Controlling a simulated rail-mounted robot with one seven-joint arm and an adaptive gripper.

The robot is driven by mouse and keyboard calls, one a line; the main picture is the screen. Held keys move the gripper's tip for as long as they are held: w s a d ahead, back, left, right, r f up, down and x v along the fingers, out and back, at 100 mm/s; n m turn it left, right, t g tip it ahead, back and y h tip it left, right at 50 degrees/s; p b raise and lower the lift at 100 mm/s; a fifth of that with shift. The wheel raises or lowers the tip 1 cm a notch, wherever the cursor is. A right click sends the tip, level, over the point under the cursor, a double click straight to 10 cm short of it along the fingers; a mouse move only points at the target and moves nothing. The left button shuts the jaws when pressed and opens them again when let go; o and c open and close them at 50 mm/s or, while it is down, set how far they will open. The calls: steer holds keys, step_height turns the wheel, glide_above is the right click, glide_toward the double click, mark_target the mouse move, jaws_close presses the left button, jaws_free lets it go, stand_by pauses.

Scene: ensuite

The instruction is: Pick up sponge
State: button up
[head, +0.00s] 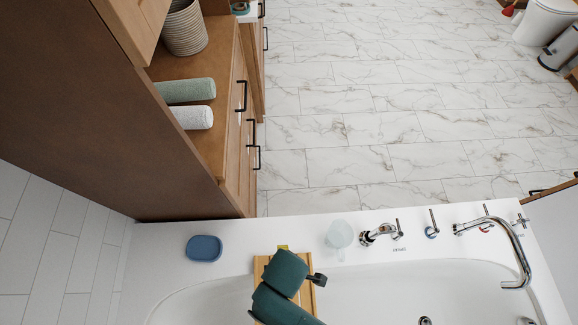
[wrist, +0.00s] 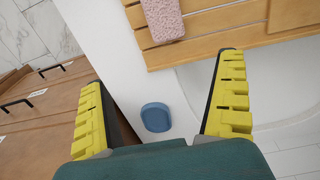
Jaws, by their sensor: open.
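A pink, rough-textured block that looks like the sponge (wrist: 164,18) lies on a slatted wooden bath tray (wrist: 210,38), at the top of the wrist view and cut off by its edge. In the head view I cannot see it; my arm covers most of the tray (head: 308,300). My gripper (wrist: 160,70) is open and empty, its yellow-padded fingers spread wide. The pink block lies beyond the fingertips, between their directions and apart from them. In the head view my wrist (head: 286,272) is above the tray and hides most of the fingers.
A blue dish-like object (head: 204,248) sits on the white tub ledge (head: 265,228); it shows between the fingers in the wrist view (wrist: 155,117). A translucent cup (head: 340,235) and chrome taps (head: 380,234) stand right of the tray. Wooden shelves (head: 215,150) rise behind the ledge.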

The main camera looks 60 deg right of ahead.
steer(key=shift+g, duration=0.3)
steer(key=f+b, duration=0.1)
steer(key=f, duration=0.3)
steer(key=s+f+b, duration=0.1)
steer(key=f, duration=0.3)
steer(key=f+b, duration=0.1)
steer(key=f, duration=0.3)
steer(key=shift+s+f, duration=0.1)
steer(key=shift+s, duration=0.25)
steer(key=f+b, duration=0.1)
steer(key=f, duration=0.2)
steer(key=f+b, duration=0.1)
steer(key=f, duration=0.1)
steer(key=shift+d+f, duration=0.2)
steer(key=shift+f, duration=0.2)
steer(key=shift+r, duration=0.1)
steer(key=c, duration=1)
